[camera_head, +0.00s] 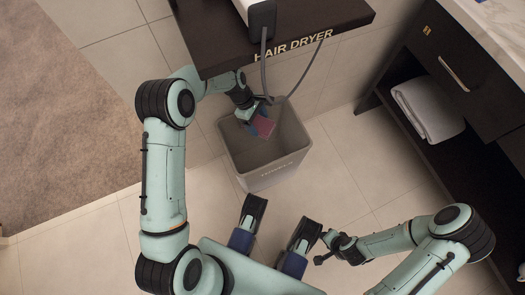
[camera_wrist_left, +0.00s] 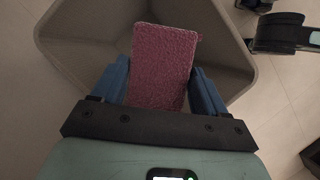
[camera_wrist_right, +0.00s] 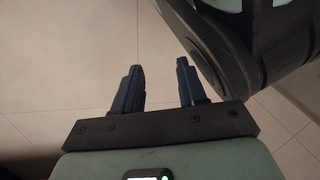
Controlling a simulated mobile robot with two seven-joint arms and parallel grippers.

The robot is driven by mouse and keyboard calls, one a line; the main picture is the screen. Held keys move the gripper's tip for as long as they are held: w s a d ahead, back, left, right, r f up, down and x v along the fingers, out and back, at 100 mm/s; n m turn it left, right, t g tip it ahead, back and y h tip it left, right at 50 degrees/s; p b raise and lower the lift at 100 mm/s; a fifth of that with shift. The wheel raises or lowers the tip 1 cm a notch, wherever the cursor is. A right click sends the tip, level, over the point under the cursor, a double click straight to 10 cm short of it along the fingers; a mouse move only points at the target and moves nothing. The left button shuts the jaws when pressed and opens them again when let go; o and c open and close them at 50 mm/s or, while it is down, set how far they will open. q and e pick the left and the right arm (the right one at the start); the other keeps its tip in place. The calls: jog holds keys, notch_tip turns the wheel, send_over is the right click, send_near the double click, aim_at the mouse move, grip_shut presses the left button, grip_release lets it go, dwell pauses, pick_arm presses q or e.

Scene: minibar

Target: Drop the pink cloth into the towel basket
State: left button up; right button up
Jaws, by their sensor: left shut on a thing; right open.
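The pink cloth (camera_head: 264,127) is a small folded rectangle held by my left gripper (camera_head: 252,116), over the opening of the grey towel basket (camera_head: 268,174). In the left wrist view the cloth (camera_wrist_left: 163,68) sits between the two blue fingers of the left gripper (camera_wrist_left: 163,88), with the basket's inner walls (camera_wrist_left: 85,30) around it. I cannot tell exactly how high the cloth is above the basket floor. My right gripper (camera_wrist_right: 158,85) is open and empty, with bare floor tiles behind it.
A dark shelf lettered "HAIR DRYER" (camera_head: 290,50) overhangs near the basket's back, with a dryer (camera_head: 262,18) and hanging cord (camera_head: 312,64). A dark cabinet with a folded white towel (camera_head: 428,108) stands at right. The tiled floor (camera_head: 345,160) between is clear.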

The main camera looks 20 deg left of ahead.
pick_arm(q)
jog(key=o, duration=1)
jog(key=shift+o, duration=0.2)
jog(key=shift+r, duration=0.1)
jog(key=p+v, duration=0.3)
jog(key=v, duration=1)
jog(key=shift+a, duration=0.15)
pick_arm(e)
jog(key=w+a+r+t, duration=0.1)
jog(key=w+r+t, duration=0.1)
jog(key=w+r, duration=0.2)
jog(key=shift+w+a+r, duration=0.15)
jog(key=shift+w+r, duration=0.25)
jog(key=shift+r, duration=0.45)
